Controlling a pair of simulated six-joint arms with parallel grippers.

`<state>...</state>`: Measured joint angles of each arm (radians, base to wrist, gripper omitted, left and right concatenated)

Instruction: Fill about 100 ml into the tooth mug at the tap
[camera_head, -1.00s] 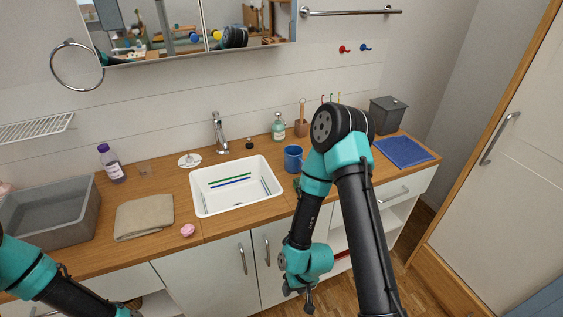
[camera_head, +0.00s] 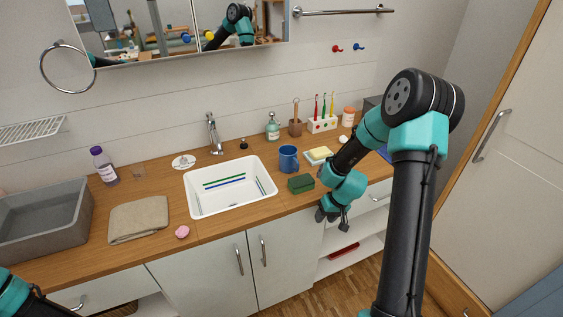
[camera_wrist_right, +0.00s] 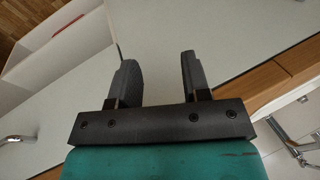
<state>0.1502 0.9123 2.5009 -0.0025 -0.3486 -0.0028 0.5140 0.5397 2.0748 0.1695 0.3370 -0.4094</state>
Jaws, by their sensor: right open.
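The blue tooth mug (camera_head: 288,159) stands upright on the counter, right of the sink. The chrome tap (camera_head: 214,135) stands at the back edge of the white sink (camera_head: 190,205); I cannot see water running. My right gripper (camera_head: 336,215) is in front of the counter's front edge, to the right of and below the mug, and apart from it. In the right wrist view the right gripper (camera_wrist_right: 157,75) is open with nothing between its fingers, facing white cabinet fronts and the wooden counter edge (camera_wrist_right: 235,85). My left arm shows only at the bottom left corner; its gripper is out of view.
A green sponge (camera_head: 301,184) lies in front of the mug, and a soap dish (camera_head: 318,156) sits behind-right. A soap bottle (camera_head: 272,130), a wooden cup (camera_head: 295,127) and a toothbrush stand (camera_head: 322,125) line the back. A folded towel (camera_head: 138,219) and grey basin (camera_head: 45,233) are left.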

